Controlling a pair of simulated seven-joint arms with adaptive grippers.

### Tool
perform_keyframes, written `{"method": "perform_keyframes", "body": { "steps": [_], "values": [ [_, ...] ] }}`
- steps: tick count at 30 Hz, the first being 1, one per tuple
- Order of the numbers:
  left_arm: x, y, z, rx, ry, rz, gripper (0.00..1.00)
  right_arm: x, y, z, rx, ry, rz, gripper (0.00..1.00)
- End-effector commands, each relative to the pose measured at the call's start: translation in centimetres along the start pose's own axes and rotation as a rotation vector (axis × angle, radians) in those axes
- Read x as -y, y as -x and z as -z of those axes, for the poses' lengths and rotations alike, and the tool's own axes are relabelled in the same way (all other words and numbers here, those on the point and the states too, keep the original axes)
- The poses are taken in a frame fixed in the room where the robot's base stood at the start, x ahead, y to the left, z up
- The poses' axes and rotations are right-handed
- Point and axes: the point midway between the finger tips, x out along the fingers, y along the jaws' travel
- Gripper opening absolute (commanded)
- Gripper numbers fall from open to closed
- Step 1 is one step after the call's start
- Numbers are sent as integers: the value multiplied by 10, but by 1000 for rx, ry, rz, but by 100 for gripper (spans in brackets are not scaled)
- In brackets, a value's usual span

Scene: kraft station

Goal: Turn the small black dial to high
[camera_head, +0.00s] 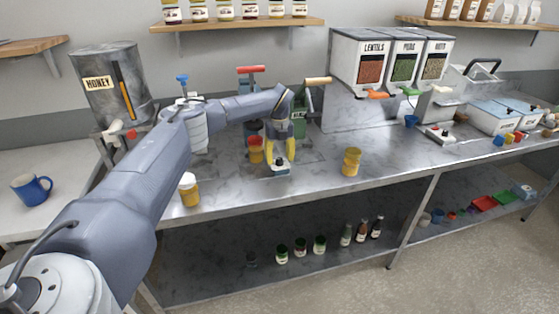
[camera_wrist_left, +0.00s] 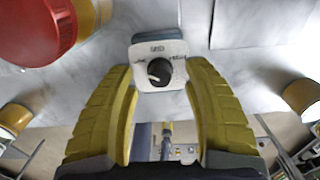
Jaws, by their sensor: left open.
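The small black dial (camera_wrist_left: 159,72) sits on a white-faced box (camera_wrist_left: 150,50) with printed labels in the left wrist view. The labels are too small to read surely. In the head view the box (camera_head: 279,170) stands on the metal counter, just below my left gripper (camera_head: 281,160). My left gripper also shows in the left wrist view (camera_wrist_left: 160,85), its yellow fingers open on either side of the dial. I cannot tell whether the fingertips touch it. My right gripper is in neither view.
A red-lidded yellow jar (camera_head: 255,150) stands close left of the dial box. A yellow jar (camera_head: 351,162) stands to the right, and a white-lidded jar (camera_head: 189,190) near the front edge at left. The counter (camera_head: 315,175) is clear between the box and the right jar.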

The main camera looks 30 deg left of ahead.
Motion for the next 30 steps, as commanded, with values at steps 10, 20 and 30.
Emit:
{"method": "perform_keyframes", "body": {
  "steps": [10,20,30],
  "values": [
    [0,-12,0,0,0,0,50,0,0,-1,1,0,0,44],
    [0,-12,0,0,0,0,39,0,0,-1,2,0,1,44],
    [0,-12,0,0,0,0,0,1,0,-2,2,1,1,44]
  ]
}}
